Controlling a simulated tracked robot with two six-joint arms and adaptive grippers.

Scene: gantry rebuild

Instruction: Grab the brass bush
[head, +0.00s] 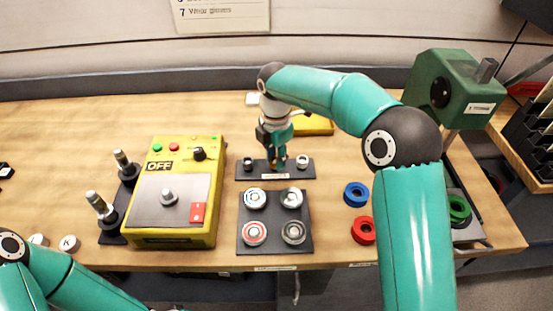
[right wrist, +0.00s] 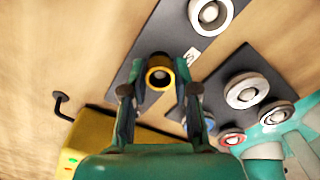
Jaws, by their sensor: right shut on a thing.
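The brass bush (right wrist: 160,77), a short hollow gold ring-ended cylinder, shows between my right fingers in the right wrist view. My right gripper (right wrist: 160,90) is shut on it, one finger on each side. In the head view, my right gripper (head: 279,160) points down at the middle of a dark narrow rack (head: 242,174), and the fingers largely hide the bush. The bush is at the rack's middle place; I cannot tell whether it still touches the rack. My left arm shows at the lower left, but its gripper is out of view.
Light-metal pieces (head: 249,162) and (head: 302,161) stand at the rack's ends. A dark plate (head: 273,231) with several round parts lies in front. A yellow OFF box (head: 176,237) is left. Blue (head: 356,194) and red (head: 363,230) rings and a green machine (head: 455,88) are right.

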